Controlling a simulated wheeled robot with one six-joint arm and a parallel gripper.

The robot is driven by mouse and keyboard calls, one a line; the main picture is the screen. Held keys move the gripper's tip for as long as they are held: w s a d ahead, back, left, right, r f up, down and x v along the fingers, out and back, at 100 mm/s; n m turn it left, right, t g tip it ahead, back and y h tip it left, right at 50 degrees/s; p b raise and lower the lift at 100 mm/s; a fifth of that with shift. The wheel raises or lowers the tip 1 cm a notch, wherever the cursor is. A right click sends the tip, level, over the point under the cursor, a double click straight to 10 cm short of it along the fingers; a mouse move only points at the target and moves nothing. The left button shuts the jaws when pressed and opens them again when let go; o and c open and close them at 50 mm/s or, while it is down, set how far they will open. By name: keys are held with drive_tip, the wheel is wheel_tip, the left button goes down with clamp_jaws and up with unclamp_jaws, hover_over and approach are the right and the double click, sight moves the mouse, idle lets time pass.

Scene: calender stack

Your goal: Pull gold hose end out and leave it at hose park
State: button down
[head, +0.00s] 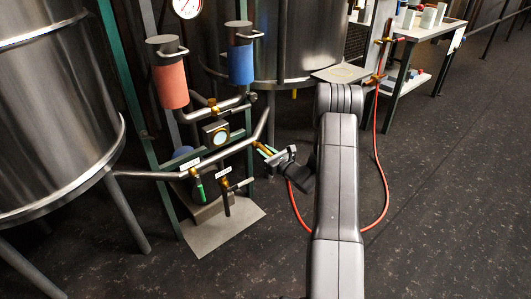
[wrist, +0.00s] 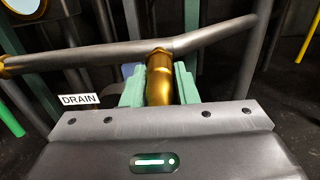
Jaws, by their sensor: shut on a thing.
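The gold hose end (wrist: 158,78) sits between the green fingers of my gripper (wrist: 159,88) in the wrist view. Its far end meets a grey pipe; I cannot tell how deep it is seated. In the head view my gripper (head: 268,152) is at the right end of the pipework, shut on the hose end, which is mostly hidden there. A red hose (head: 386,185) loops from behind my gripper across the floor and up to gold fittings (head: 374,79) on a post at the back right. No hose park is clearly marked in view.
A DRAIN label (wrist: 78,99) and another valve with a green handle (head: 198,188) are close on the left. Red (head: 170,85) and blue (head: 241,64) cylinders stand above the pipes. Steel tanks (head: 70,100) flank them. A white table (head: 425,25) is at the back right. The right floor is clear.

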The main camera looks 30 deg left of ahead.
drive_tip(key=shift+s+d, duration=0.1)
drive_tip(key=shift+d, duration=0.1)
idle(0.3)
drive_tip(key=shift+b+v, duration=0.3)
drive_tip(key=shift+v, duration=1.6)
drive_tip(key=d+r+m+t+h, duration=0.3)
drive_tip(key=d+h, duration=0.1)
drive_tip(key=d, duration=0.8)
drive_tip(key=w+d+r+m+t+h, duration=0.1)
drive_tip(key=d+r+m+t+h, duration=0.25)
drive_tip(key=d, duration=0.85)
drive_tip(key=d+r+m+t+h, duration=0.3)
drive_tip(key=d+t+h, duration=0.1)
drive_tip(key=d, duration=0.8)
wheel_tip(320, 180, up, 37)
drive_tip(key=p, duration=3.6)
drive_tip(key=shift+w, duration=0.2)
